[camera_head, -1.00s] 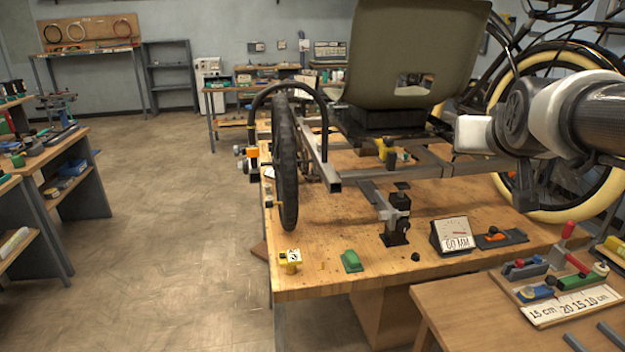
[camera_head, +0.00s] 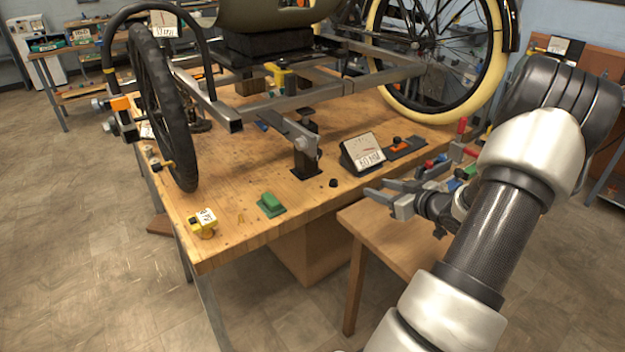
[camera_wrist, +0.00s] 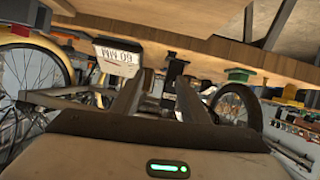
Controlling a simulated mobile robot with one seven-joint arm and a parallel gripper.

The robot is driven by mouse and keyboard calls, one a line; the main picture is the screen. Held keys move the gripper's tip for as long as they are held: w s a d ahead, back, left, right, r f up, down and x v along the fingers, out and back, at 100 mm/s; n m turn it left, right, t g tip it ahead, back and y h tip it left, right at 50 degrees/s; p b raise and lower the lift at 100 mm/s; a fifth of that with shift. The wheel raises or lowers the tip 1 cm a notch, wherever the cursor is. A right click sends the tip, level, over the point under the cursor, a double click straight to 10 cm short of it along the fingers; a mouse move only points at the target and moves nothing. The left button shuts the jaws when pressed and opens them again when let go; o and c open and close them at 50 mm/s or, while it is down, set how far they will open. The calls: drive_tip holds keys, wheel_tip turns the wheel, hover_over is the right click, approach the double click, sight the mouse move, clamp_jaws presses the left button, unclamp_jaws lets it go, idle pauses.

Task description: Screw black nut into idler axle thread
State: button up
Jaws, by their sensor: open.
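A small black piece that looks like the black nut (camera_head: 333,182) lies on the wooden workbench near its front edge, just right of the green block. My gripper (camera_head: 369,191) is open and empty, to the right of this piece and apart from it, with its fingers pointing left. In the wrist view, two dark fingers (camera_wrist: 158,98) stand apart with nothing between them. The trike frame (camera_head: 290,100) stands on the bench with a black-tyred wheel (camera_head: 163,110) at its left. I cannot tell which part is the idler axle thread.
A 60 MM sign (camera_head: 362,152) stands close behind my gripper. A black post stand (camera_head: 304,150) rises under the frame. A smaller table (camera_head: 385,245) adjoins at the right.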

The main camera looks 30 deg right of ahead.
drive_tip(key=shift+a+f+t+y+b, duration=0.35)
drive_tip(key=shift+a+f+y, duration=0.25)
drive_tip(key=shift+a+f, duration=0.55)
drive_tip(key=b, duration=0.2)
approach(332, 180)
drive_tip(key=shift+b+x, duration=1.15)
drive_tip(key=shift+x, duration=2.1)
clamp_jaws()
